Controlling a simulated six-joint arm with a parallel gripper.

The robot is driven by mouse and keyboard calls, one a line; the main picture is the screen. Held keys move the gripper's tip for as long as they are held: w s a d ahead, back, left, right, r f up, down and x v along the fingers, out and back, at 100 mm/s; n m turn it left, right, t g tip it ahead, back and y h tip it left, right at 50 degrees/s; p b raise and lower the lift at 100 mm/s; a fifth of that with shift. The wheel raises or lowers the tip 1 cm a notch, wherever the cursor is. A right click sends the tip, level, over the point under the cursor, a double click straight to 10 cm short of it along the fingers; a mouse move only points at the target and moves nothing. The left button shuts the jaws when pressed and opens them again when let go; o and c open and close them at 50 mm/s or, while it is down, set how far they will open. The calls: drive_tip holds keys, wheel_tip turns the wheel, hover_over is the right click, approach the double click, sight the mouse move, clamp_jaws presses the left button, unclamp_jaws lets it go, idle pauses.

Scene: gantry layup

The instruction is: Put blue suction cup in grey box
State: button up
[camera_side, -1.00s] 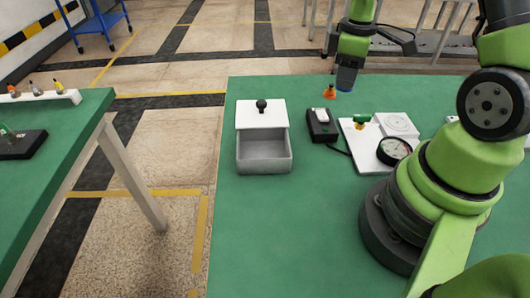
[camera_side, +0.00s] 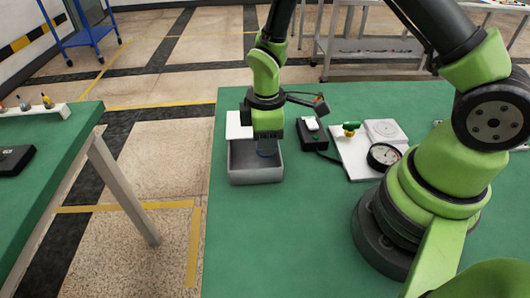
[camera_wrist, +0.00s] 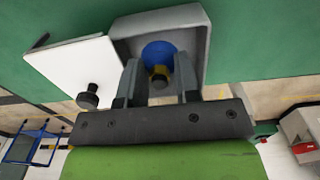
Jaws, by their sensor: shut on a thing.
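The grey box (camera_side: 240,171) stands near the left edge of the green table. My gripper (camera_side: 266,151) is over the box, pointing down. In the wrist view, the blue suction cup (camera_wrist: 155,49) shows between the fingertips of my gripper (camera_wrist: 158,72), with a yellowish fitting above it. My gripper is shut on the cup. The grey box (camera_wrist: 203,35) surrounds the cup in the wrist view. In the side view only a bit of blue shows under the gripper, and I cannot tell whether the cup touches the box floor.
The white lid (camera_side: 234,125) with its black knob (camera_wrist: 88,97) lies behind the box, partly hidden by my arm. A black device (camera_side: 312,134), a white board (camera_side: 354,158) with a green-topped fitting, and a round gauge (camera_side: 383,155) stand to the right. The front of the table is clear.

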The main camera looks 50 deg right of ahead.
drive_tip(key=shift+f, duration=1.9)
drive_tip(key=o, duration=0.7)
drive_tip(key=shift+f, duration=0.1)
